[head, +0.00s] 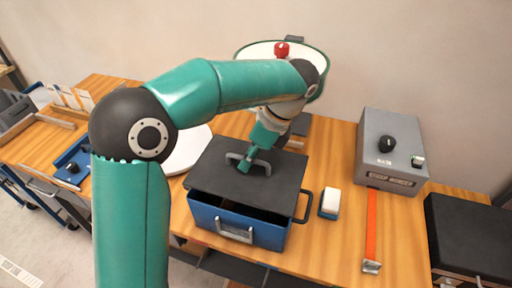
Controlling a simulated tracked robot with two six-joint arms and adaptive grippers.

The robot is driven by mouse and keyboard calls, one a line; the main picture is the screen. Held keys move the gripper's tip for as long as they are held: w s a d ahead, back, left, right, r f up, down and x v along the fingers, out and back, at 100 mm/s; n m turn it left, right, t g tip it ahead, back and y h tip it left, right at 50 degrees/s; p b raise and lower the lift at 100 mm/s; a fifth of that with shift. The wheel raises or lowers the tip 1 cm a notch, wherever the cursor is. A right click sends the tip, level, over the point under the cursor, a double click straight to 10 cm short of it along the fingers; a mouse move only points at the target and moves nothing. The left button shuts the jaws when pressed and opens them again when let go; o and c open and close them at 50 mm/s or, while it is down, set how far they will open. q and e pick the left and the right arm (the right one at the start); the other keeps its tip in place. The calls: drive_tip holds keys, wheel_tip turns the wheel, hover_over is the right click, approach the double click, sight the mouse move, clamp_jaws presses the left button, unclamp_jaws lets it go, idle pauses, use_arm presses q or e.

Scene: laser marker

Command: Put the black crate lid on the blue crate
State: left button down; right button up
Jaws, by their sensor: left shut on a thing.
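The blue crate (212,217) stands near the front edge of the wooden table, with a grey handle on its front. The black crate lid (220,173) is over it, slightly tilted and shifted, with a dark gap between lid and crate at the front right. I cannot tell whether its back edge touches the crate. My left gripper (253,163) is shut on the lid's grey handle from above. My left arm hides part of the table behind. My right gripper is not in view.
A grey control box (392,150) with a black knob stands right, an orange strap (371,225) in front of it. A white-and-blue block (329,203) lies right of the crate. A black case (468,235) is far right.

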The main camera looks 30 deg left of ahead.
use_arm(q)
drive_tip(key=shift+s+a+f+b, duration=0.15)
drive_tip(key=shift+f+b, duration=0.1)
drive_tip(key=shift+b, duration=0.15)
drive_tip(key=shift+f+b, duration=0.7)
drive_tip(key=shift+f, duration=0.05)
drive_tip(key=shift+f+b, duration=0.4)
drive_tip(key=shift+b, duration=0.1)
drive_tip(key=shift+f, duration=0.6)
drive_tip(key=c, duration=1.2)
unclamp_jaws()
drive_tip(key=shift+o, duration=0.2)
drive_tip(key=shift+r, duration=0.1)
